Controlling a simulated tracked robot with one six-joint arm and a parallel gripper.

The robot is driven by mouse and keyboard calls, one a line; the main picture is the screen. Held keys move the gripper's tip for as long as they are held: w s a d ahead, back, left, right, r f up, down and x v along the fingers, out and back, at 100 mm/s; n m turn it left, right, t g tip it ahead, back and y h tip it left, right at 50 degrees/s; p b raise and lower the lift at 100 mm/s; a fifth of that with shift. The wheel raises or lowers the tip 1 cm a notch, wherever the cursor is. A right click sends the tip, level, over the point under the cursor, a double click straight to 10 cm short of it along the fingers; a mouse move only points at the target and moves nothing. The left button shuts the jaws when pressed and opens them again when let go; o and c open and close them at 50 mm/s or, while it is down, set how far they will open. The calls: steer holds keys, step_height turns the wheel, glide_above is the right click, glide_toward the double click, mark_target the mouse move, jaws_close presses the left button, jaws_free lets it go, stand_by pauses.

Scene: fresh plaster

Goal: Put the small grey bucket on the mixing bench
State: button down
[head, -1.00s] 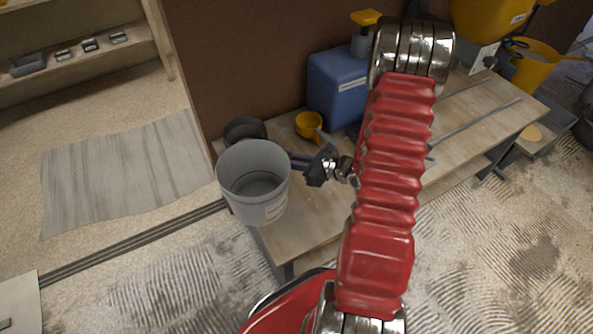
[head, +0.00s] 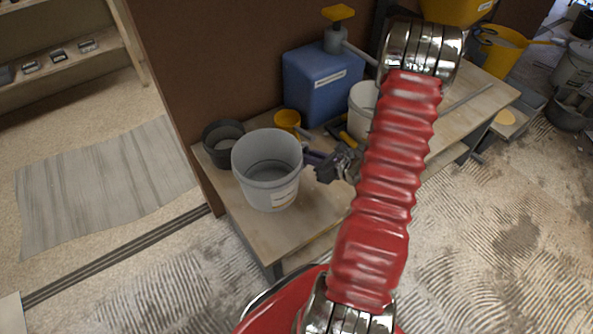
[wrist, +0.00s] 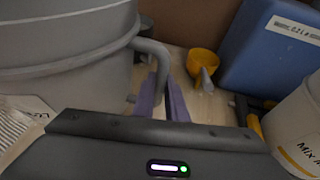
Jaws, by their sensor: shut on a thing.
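The small grey bucket (head: 266,172) is upright over the left end of the mixing bench (head: 310,220), with a pale label on its side. My gripper (head: 313,158) is at the bucket's right side. In the wrist view the bucket (wrist: 65,50) fills the upper left, and my purple fingers (wrist: 163,98) are shut on its grey side handle (wrist: 155,55). I cannot tell whether the bucket's base touches the bench top; its underside is hidden.
A dark pot (head: 222,146) stands close behind the bucket at left. A yellow scoop (head: 288,121), a blue canister (head: 322,82) and a white tub (head: 362,108) stand behind. The bench's front left part is clear.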

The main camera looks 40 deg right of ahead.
steer(key=shift+f, duration=2.15)
steer(key=shift+f, duration=2.05)
steer(key=c, duration=1.8)
jaws_free()
steer(key=shift+o, duration=0.2)
